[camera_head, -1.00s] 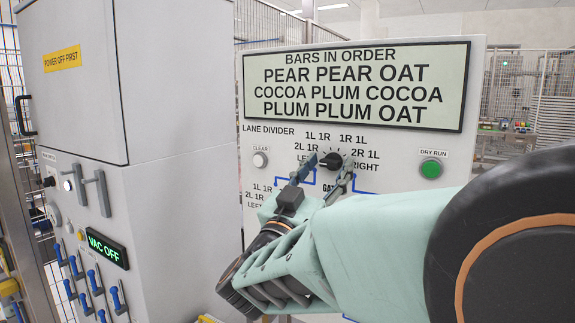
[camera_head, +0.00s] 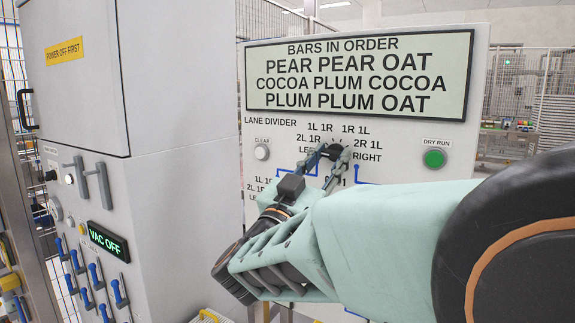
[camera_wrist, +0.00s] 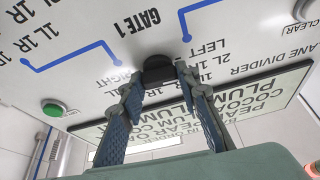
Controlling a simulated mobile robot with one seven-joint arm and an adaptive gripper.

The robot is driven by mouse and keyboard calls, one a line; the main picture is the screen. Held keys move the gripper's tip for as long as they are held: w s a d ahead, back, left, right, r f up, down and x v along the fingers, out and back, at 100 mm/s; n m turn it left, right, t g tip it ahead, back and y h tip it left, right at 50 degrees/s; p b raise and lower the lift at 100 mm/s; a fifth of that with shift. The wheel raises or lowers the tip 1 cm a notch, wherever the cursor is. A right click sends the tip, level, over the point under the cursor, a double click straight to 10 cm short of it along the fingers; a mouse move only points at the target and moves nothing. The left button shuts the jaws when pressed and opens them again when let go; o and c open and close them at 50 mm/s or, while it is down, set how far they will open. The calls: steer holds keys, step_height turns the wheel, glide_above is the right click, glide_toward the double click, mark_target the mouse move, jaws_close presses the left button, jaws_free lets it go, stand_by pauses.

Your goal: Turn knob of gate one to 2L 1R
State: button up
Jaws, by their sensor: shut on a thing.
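A black knob (camera_head: 332,151) sits on the white panel (camera_head: 465,190), inside a ring of labels from LEFT through 2L 1R, 1L 1R, 1R 1L and 2R 1L to RIGHT. LANE DIVIDER is printed up and left of this ring. GATE 1 is printed just below the knob, seen in the wrist view. My gripper (camera_wrist: 158,80) is shut on this knob (camera_wrist: 158,66), one finger on each side. Its pointer direction cannot be read. A second ring of labels starts lower left, and its middle is hidden behind my arm.
The bar-order sign (camera_head: 358,75) hangs above the knob. A white CLEAR button (camera_head: 262,153) is left and a green DRY RUN button (camera_head: 434,158) right. A grey cabinet (camera_head: 180,80) with blue levers and a VAC OFF display (camera_head: 108,242) stands at the left.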

steer(key=m+b, duration=0.1)
steer(key=m+g+h+b, duration=0.1)
steer(key=m+b, duration=0.2)
steer(key=shift+f+g+h, duration=0.3)
steer(key=shift+w+a+r+m+g+h+b, duration=0.2)
steer(key=shift+m+g+b, duration=0.25)
steer(key=shift+m+b, duration=0.55)
steer(key=shift+s+d+r+m+g+h+b, duration=0.1)
steer(key=shift+m+g+h+b, duration=0.3)
steer(key=shift+m, duration=1)
steer(key=shift+g, duration=0.25)
steer(key=o, duration=1.2)
steer(key=shift+c, duration=0.2)
steer(key=v, duration=1.2)
